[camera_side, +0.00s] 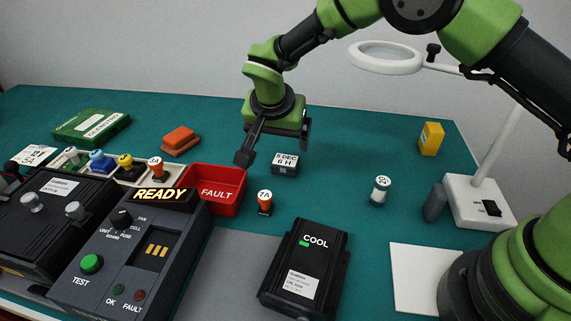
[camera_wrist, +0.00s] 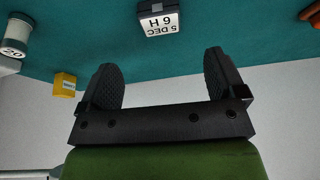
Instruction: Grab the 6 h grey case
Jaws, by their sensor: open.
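The grey case (camera_side: 285,163) stands on the green mat, with a white label reading "5 DEC 6 H". It also shows in the wrist view (camera_wrist: 158,18), upside down at the top, beyond the fingertips. My gripper (camera_side: 273,145) is open and empty, just behind and to the left of the case in the side view. In the wrist view both dark fingers of my gripper (camera_wrist: 160,75) are spread apart with nothing between them. I cannot tell its exact height above the mat.
A red FAULT bin (camera_side: 216,188) stands left of the case, and an orange 7A fuse (camera_side: 265,202) in front. A white cylinder (camera_side: 380,190), yellow box (camera_side: 431,138) and lamp base (camera_side: 478,202) are right. The black COOL unit (camera_side: 306,268) is in front.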

